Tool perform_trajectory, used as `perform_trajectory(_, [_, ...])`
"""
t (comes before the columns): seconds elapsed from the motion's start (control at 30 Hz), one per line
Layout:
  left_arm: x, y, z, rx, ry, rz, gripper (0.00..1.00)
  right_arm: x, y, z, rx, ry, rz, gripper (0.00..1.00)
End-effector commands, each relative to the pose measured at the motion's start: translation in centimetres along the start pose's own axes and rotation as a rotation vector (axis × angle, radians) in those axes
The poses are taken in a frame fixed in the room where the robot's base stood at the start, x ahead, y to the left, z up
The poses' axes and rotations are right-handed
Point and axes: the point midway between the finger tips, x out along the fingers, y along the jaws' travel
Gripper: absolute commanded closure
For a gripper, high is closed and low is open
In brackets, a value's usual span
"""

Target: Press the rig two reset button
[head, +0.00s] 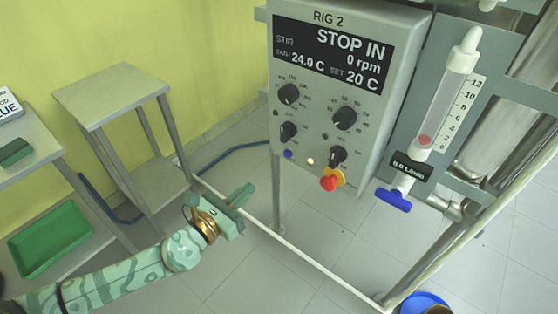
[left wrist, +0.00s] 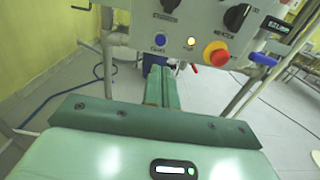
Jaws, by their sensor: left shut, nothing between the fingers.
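The rig two control box (head: 345,95) hangs at the upper middle of the head view, its screen reading RIG 2, STOP IN, 0 rpm. Along its lower edge are a small blue button (head: 288,154), a lit amber lamp (head: 311,161) and a red mushroom knob on a yellow collar (head: 329,183). In the left wrist view the blue button (left wrist: 160,39) and the red knob (left wrist: 217,54) show above my fingers; the label by the blue button is too small to read. My left gripper (head: 245,194) is shut and empty, below and left of the box, apart from it.
A flowmeter tube (head: 455,88) with a blue valve handle (head: 393,200) stands right of the box. A pale rail (head: 300,258) runs low across the front. A grey side table (head: 110,92) and a green tray (head: 50,240) are at left. A blue bowl (head: 424,301) is on the floor.

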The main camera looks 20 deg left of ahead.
Motion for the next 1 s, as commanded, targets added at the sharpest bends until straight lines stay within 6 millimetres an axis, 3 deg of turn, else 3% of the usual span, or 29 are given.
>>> perform_trajectory(0.5, [10.3, 0.0, 0.0, -0.002, -0.001, 0.0, 1.0, 0.2, 0.1, -0.1, -0.001, 0.001, 0.001, 0.64])
perform_trajectory(0.7, [12.4, 0.0, -0.1, -0.001, 0.0, -0.001, 1.0, 0.4, 0.2, 0.0, -0.001, -0.002, 0.002, 0.64])
perform_trajectory(1.0, [12.9, -0.1, 0.0, -0.001, 0.001, -0.002, 1.0, 0.4, 0.3, 0.0, -0.001, -0.002, 0.003, 0.64])
